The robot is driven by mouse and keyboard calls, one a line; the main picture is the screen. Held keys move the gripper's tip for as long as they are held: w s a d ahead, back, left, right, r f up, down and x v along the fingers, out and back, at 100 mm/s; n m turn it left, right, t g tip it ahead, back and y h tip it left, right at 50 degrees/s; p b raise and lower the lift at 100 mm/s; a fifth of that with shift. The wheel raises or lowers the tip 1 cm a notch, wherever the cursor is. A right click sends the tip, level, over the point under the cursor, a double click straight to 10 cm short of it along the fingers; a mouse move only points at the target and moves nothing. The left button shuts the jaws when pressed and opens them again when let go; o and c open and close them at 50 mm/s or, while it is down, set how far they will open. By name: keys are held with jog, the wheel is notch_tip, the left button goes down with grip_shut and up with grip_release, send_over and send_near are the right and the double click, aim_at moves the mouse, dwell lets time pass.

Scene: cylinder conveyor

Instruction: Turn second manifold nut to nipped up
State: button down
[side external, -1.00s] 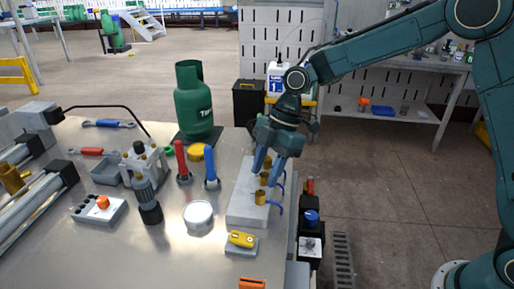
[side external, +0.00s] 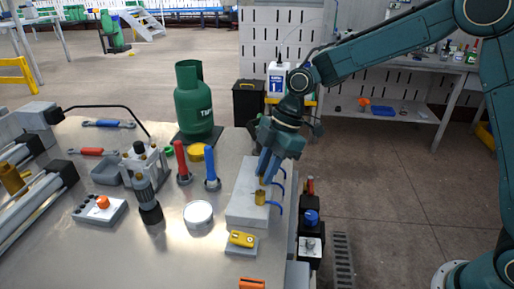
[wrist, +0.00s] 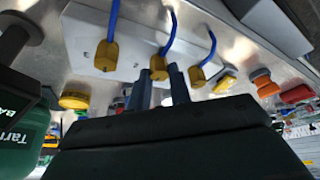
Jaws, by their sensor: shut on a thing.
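The manifold is a pale grey block (side external: 243,207) on the right side of the steel bench, and it also shows in the wrist view (wrist: 82,38). Brass nuts with blue hoses stand in a row on it. My gripper (side external: 264,177) points down and is shut on the middle nut (wrist: 158,67), between its two fingers. That nut is mostly hidden by the fingers in the side view. The near nut (side external: 260,198) stands free in front of my fingers. In the wrist view one nut (wrist: 106,55) is free on the left and another (wrist: 198,76) on the right.
A yellow device (side external: 242,239) sits just in front of the block. The blue-handled tool (side external: 210,165) and a round white-topped tin (side external: 198,214) stand left of it. A green gas cylinder (side external: 193,105) stands behind. The bench edge is close on the right.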

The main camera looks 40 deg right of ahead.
jog(key=m, duration=0.2)
jog(key=m+t, duration=0.1)
jog(key=m, duration=0.1)
jog(key=shift+s+a+t+h, duration=0.1)
jog(key=shift+t+h, duration=0.2)
jog(key=m+t, duration=0.1)
jog(key=m, duration=0.2)
jog(key=shift+s+a+m+h, duration=0.1)
jog(key=shift+m+h, duration=0.2)
jog(key=shift+h, duration=0.1)
jog(key=m+t+h, duration=0.1)
jog(key=m, duration=0.2)
jog(key=shift+a+m, duration=0.1)
jog(key=shift+m, duration=0.2)
jog(key=shift+m+h, duration=1)
jog(key=shift+m, duration=1.3)
jog(key=c, duration=1.3)
grip_release()
jog(key=v, duration=1.4)
jog(key=shift+s+f, duration=0.15)
jog(key=shift+s, duration=0.05)
